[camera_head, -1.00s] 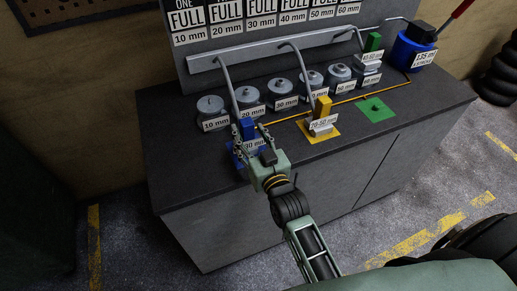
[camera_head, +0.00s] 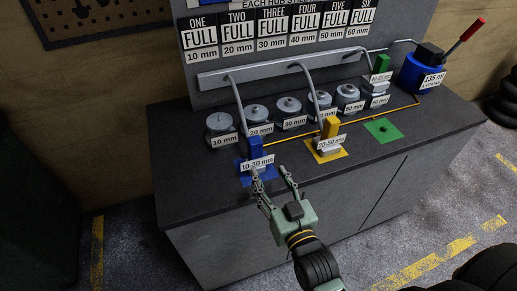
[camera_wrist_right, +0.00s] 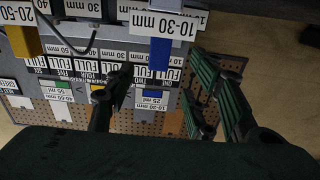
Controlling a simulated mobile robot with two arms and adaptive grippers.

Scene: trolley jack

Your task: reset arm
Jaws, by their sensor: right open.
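My right gripper (camera_head: 270,174) is open and empty, in front of the blue block labelled 10-30 mm (camera_head: 254,149). The block stands upright on a blue square mat (camera_head: 262,174) near the table's front edge, apart from the fingers as far as I can tell. In the right wrist view the open fingers (camera_wrist_right: 165,92) show upside down, with the blue block (camera_wrist_right: 160,54) beyond them. My left gripper is not in view.
A yellow block (camera_head: 329,127) stands on a yellow mat. Several grey weights (camera_head: 257,114) line the dark table (camera_head: 190,185). A blue jack (camera_head: 421,70) with a red handle stands back right.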

